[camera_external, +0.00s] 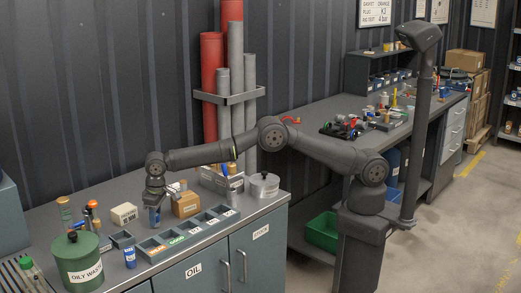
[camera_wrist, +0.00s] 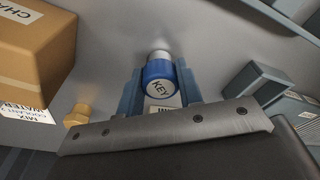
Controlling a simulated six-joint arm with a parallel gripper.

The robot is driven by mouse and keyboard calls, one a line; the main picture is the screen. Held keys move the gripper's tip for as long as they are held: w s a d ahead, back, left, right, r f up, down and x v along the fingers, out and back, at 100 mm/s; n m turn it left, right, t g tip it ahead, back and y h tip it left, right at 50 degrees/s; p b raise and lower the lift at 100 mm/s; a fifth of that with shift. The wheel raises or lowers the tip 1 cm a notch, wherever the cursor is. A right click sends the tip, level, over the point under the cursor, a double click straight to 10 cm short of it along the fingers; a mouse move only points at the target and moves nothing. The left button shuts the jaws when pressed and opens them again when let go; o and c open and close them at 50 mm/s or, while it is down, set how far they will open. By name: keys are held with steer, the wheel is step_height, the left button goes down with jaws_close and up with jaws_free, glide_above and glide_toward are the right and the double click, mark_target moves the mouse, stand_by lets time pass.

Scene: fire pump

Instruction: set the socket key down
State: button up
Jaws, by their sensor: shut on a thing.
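The socket key (camera_wrist: 160,86) has a blue round end marked KEY and a silver metal part beyond it. In the wrist view it sits between the two blue-grey fingers of my gripper (camera_wrist: 159,95). In the external view my gripper (camera_external: 154,196) points down over the grey bench, shut on the blue key (camera_external: 154,218), which looks upright. The key is behind the labelled compartment tray (camera_external: 172,244). I cannot tell whether its lower end touches the bench top.
A cardboard box (camera_external: 185,205) stands close to the right of my gripper, a white box (camera_external: 124,213) to the left. A small grey bin (camera_external: 122,239), blue bottle (camera_external: 130,258) and green oily-waste can (camera_external: 79,262) stand front left. A brass fitting (camera_wrist: 78,115) lies near the fingers.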

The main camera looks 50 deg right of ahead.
steer(key=shift+f, duration=0.15)
steer(key=o, duration=1)
step_height(320, 180, up, 12)
steer(key=s, duration=0.1)
steer(key=shift+d, duration=0.4)
steer(key=shift+s, duration=0.1)
steer(key=f, duration=0.7)
steer(key=w+f, duration=0.1)
steer(key=f, duration=0.3)
steer(key=shift+w+a+f, duration=0.1)
steer(key=shift+a+f, duration=0.2)
steer(key=shift+a, duration=0.05)
steer(key=shift+r, duration=1.65)
